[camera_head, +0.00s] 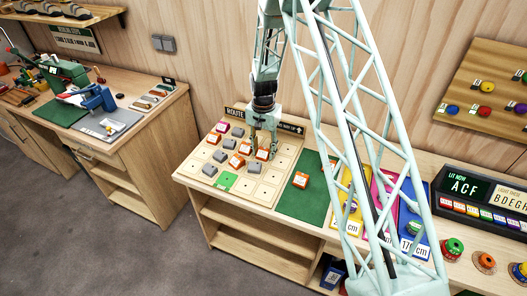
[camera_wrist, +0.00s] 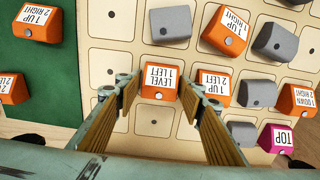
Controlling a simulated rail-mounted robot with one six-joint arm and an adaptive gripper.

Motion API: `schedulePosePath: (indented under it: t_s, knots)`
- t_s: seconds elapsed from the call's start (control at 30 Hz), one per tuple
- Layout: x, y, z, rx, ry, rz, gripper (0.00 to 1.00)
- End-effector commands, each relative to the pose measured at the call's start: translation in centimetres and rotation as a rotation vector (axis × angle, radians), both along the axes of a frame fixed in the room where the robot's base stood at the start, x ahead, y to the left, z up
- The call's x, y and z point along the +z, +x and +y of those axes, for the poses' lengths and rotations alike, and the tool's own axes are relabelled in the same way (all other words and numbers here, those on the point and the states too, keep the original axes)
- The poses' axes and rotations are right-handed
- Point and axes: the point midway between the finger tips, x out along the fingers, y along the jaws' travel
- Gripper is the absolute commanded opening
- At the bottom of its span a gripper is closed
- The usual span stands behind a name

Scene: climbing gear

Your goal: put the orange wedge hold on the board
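The board (camera_head: 252,187) is pale, marked in squares with holes, and bears several orange and grey holds. My gripper (camera_wrist: 160,95) is open over the board.
Another orange hold (camera_wrist: 215,87) is close to my right finger. A magenta "TOP" hold (camera_wrist: 275,138) and grey holds (camera_wrist: 275,41) are nearby. One board square is green (camera_head: 227,181). Several board squares near the front and the mat are empty. A lit sign (camera_head: 465,188) stands at right.

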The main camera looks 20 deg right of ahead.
Motion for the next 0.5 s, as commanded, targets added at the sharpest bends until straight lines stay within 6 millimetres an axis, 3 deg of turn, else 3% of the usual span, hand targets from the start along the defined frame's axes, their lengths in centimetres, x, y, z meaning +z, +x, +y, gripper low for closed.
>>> schedulePosePath:
  t_s: [0.5]
  knots:
    - [0.45,0.02,0.00,0.000,0.000,0.000,0.36]
